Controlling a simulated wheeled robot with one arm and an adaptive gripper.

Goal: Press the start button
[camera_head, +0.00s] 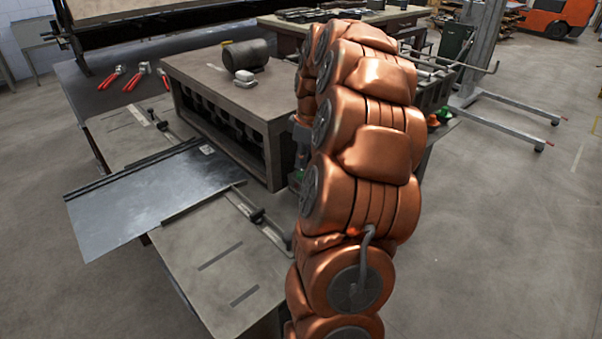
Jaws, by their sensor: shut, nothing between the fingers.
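My gripper (299,158) points down at the right end of the grey machine, mostly hidden behind my copper arm. Its visible dark part looks narrow and shut, with nothing seen in it. A small green spot (298,176), possibly the start button, shows just below it at the arm's edge. I cannot tell whether they touch. A green knob (443,113) and an orange-red one (432,121) also show right of my arm; I cannot tell what they are.
The grey machine (215,90) carries a dark cylinder (246,55) and a small pale object (244,79). A metal sheet (140,200) lies in front, overhanging the table. Red-handled tools (135,80) lie at the left. The floor (500,230) at right is clear.

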